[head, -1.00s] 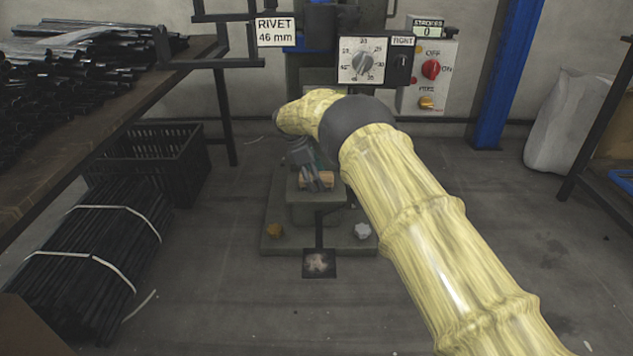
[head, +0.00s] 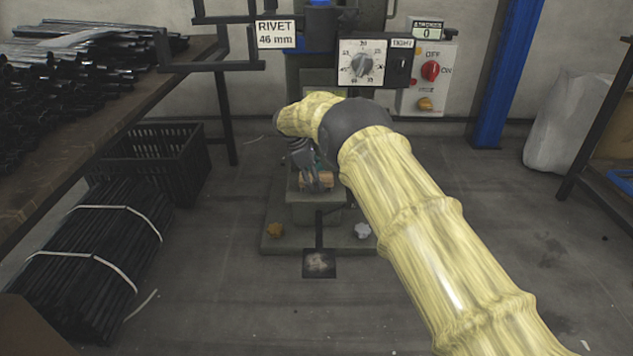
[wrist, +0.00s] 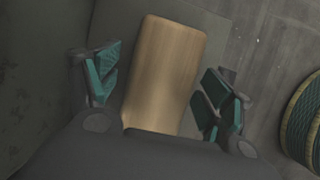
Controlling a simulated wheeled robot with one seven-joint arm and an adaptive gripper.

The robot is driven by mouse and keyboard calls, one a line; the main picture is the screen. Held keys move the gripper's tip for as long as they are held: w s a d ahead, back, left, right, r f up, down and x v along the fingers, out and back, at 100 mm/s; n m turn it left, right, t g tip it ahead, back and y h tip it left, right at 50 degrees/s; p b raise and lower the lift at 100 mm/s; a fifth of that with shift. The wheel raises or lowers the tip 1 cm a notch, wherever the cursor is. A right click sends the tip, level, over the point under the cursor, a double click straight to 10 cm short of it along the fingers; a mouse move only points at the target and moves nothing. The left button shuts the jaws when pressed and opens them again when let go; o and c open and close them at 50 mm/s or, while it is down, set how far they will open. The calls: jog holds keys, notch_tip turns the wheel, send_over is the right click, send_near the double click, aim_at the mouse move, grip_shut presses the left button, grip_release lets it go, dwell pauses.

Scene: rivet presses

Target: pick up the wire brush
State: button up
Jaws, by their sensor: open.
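The wire brush shows as a light wooden block (wrist: 166,72) in the wrist view, its bristles hidden. It lies on the grey base of the rivet press, and part of it shows as a small tan patch in the head view (head: 325,180). My gripper (wrist: 157,95) is open, with one teal-padded finger on each side of the wood. A gap shows on the left; on the right the finger is close to the block. In the head view my gripper (head: 312,172) points down over the brush, and my arm hides part of the press.
The press's dial panel (head: 362,63) and switch box (head: 430,78) stand behind my arm. A foot pedal (head: 319,263) lies in front of the base. A black crate (head: 150,160) and bundled rods (head: 90,255) lie left. Floor is free at front centre.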

jog(key=shift+c, duration=0.2)
jog(key=c, duration=1.1)
jog(key=shift+r+b, duration=0.15)
jog(key=shift+b, duration=0.6)
notch_tip(320, 180, up, 4)
jog(key=p, duration=0.3)
jog(key=shift+s, duration=0.1)
jog(key=shift+s+a+r+p, duration=0.2)
jog(key=shift+s+p, duration=1.05)
jog(key=shift+s, duration=1.4)
jog(key=shift+s+a+r+p, duration=0.15)
jog(key=shift+s+p, duration=1.1)
jog(key=shift+s, duration=1.35)
jog(key=shift+s+a+r+p, duration=0.1)
jog(key=shift+s+r+p, duration=0.15)
jog(key=shift+s+p, duration=1.7)
jog(key=shift+s+b, duration=0.7)
